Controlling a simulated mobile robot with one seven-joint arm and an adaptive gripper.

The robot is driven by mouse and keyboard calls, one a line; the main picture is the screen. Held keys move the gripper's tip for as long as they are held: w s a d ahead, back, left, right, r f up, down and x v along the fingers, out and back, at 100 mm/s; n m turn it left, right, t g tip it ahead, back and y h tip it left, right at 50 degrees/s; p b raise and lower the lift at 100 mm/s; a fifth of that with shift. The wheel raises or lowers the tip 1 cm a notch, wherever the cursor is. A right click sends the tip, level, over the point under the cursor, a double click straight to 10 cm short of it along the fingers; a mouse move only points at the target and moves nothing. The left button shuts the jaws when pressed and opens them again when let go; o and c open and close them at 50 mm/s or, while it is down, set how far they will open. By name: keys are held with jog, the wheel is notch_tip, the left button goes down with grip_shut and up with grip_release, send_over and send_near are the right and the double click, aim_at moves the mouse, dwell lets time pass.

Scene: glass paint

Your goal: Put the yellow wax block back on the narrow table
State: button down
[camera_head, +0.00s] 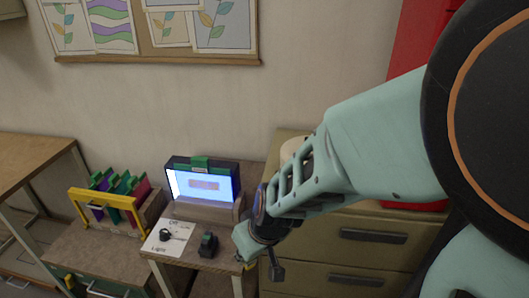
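I cannot make out a yellow wax block in this view. My arm reaches in from the right, and my gripper (258,258) is at its end, low in the middle, in front of the drawer cabinet and by the right edge of a small wooden table (178,210). The gripper is small and seen from behind, so I cannot tell whether it is open or holds anything. Which piece of furniture is the narrow table is not clear; the small table and a wooden table (30,155) at the far left both show.
A lit screen (203,186), a white sheet (168,236) and a small dark tool (208,245) crowd the small table. A rack with coloured panels and a yellow frame (105,197) stands left. The drawer cabinet (370,255) is right. The left table's visible top is bare.

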jog(key=b, duration=0.5)
send_near(230, 255)
jog(key=shift+w+a+f, duration=0.15)
jog(key=shift+w+a, duration=0.2)
jog(key=shift+w, duration=0.15)
jog(key=shift+w+a+f, duration=0.1)
jog(key=shift+f, duration=0.15)
jog(key=shift+w+a+f+b, duration=0.1)
jog(key=shift+w+f+b, duration=0.05)
jog(key=shift+f+b, duration=1.45)
jog(key=shift+f, duration=0.15)
jog(key=c, duration=1.7)
grip_release()
jog(key=shift+c, duration=0.2)
